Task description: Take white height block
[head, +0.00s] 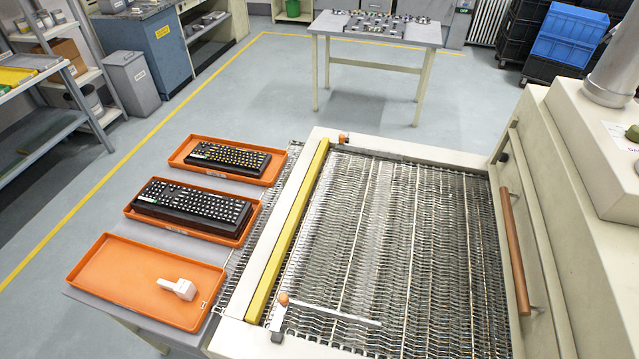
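A small white block (184,289) with a narrower end to its left lies in the right part of the nearest orange tray (110,275). Nothing touches it except the tray, and nothing else lies in that tray. Neither of my grippers shows in the head view.
Two more orange trays behind hold black keyboards (190,205) and (228,158); all stand on a grey table left of a conveyor with a wire mesh belt (385,250). A yellow bar (288,230) edges the belt. A machine with a wooden handle (514,250) stands right. A table (375,35) stands behind.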

